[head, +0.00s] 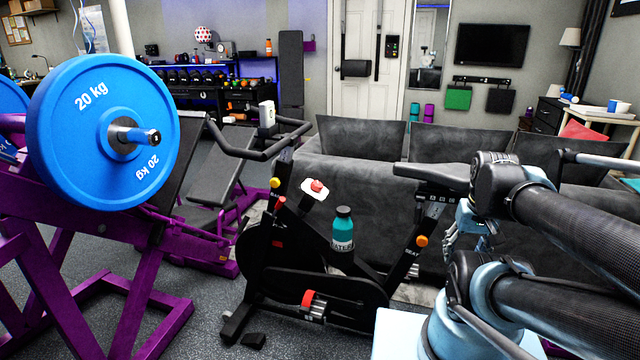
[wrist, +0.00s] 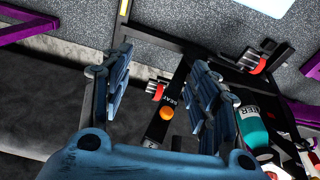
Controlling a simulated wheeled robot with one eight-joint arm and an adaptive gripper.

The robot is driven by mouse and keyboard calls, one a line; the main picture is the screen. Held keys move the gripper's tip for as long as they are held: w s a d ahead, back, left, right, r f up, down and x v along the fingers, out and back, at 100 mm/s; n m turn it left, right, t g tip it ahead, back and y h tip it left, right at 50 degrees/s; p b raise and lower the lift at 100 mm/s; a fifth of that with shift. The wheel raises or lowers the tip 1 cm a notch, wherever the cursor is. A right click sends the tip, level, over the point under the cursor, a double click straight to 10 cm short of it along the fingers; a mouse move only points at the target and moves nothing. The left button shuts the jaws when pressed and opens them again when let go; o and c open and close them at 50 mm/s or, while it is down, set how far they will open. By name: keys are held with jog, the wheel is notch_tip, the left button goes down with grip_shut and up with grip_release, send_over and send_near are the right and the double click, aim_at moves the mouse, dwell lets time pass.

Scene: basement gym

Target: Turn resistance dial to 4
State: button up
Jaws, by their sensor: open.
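The exercise bike (head: 290,255) stands in the middle of the head view. A red knob (head: 318,186) on a white plate (head: 312,194) sits on its sloping frame, above the teal bottle (head: 343,230); I take this to be the resistance dial. Its numbers and setting are too small to read. My gripper (head: 466,226) is to the right, near the bike's seat post and well apart from the knob. In the wrist view my gripper (wrist: 163,62) has its two fingers spread with nothing held. A red spot at that view's lower right edge cannot be identified surely.
The bike's seat (head: 432,176) and orange seat-post knob (head: 421,241) are close to my gripper. Handlebars (head: 262,150) rise left of the dial. A grey sofa (head: 350,180) stands behind. A purple rack with a blue 20 kg plate (head: 75,135) fills the left.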

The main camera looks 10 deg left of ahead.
jog(key=w+a+r+n+y, duration=0.1)
jog(key=w+a+r+n, duration=0.45)
jog(key=w+r, duration=0.3)
notch_tip(320, 180, up, 7)
jog(key=n+g+y, duration=0.2)
jog(key=n+y, duration=0.2)
jog(key=n, duration=1)
send_over(318, 184)
jog(key=d, duration=0.7)
jog(key=x, duration=1.6)
jog(key=shift+s+f, duration=0.1)
jog(key=shift+f, duration=0.3)
jog(key=shift+c, duration=0.6)
jog(key=c, duration=0.9)
jog(key=shift+d, duration=0.15)
jog(key=shift+c, duration=0.2)
